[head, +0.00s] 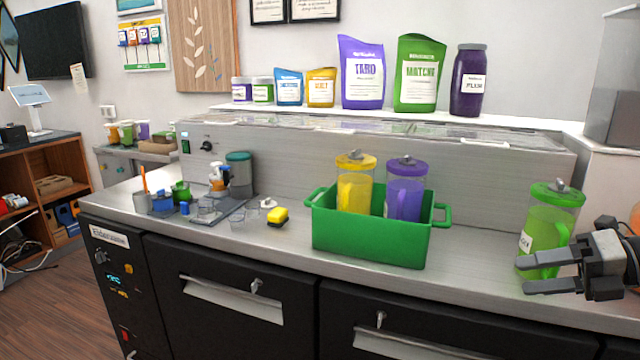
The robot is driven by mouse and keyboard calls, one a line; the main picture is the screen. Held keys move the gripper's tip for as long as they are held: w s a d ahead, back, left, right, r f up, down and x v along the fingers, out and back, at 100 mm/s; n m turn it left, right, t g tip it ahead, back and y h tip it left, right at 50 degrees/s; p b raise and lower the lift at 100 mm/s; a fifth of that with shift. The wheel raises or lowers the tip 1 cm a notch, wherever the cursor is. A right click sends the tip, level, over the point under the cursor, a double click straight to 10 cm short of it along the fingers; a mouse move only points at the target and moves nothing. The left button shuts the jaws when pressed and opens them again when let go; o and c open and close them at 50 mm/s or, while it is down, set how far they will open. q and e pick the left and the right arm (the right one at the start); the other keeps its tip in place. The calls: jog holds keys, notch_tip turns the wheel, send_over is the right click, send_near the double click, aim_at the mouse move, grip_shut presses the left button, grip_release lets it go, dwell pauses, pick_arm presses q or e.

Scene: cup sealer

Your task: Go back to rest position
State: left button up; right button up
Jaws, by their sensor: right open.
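My right gripper (524,275) comes in from the right edge, open, its two dark fingers pointing left. It overlaps the lower part of a green-lidded clear pitcher (555,215) with green contents, which stands upright on the counter at the right. I cannot tell whether the fingers touch the pitcher. My left gripper is not in view.
A green bin (370,243) holds a yellow pitcher (354,190) and a purple pitcher (404,196) on the steel counter (480,262). Pouches line the shelf behind. Counter between bin and green pitcher is clear.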

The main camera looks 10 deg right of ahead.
jog(key=s+a+f+m+t+h, duration=0.2)
jog(key=f+m, duration=0.5)
jog(key=f, duration=0.1)
jog(key=s+a+f+m+t+h+p, duration=0.1)
jog(key=s+a+f+m+t+h, duration=0.15)
jog(key=f+m, duration=0.5)
jog(key=s+a+f+m+t+h, duration=0.2)
jog(key=f+m+t, duration=0.1)
jog(key=f+m, duration=0.45)
jog(key=s+a+f+m+g, duration=0.1)
jog(key=s+a+f+m, duration=0.2)
jog(key=a, duration=0.2)
jog(key=s+a+f+m+g+h, duration=0.1)
jog(key=s+a+f+m+g, duration=0.1)
jog(key=a, duration=0.4)
jog(key=s+a+f+m+g+h, duration=0.1)
jog(key=s+a+f+m, duration=0.3)
jog(key=a+m, duration=0.1)
jog(key=shift+a+f+g+p, duration=0.3)
jog(key=shift+a+g, duration=0.05)
jog(key=shift+a, duration=0.05)
jog(key=shift+s, duration=0.1)
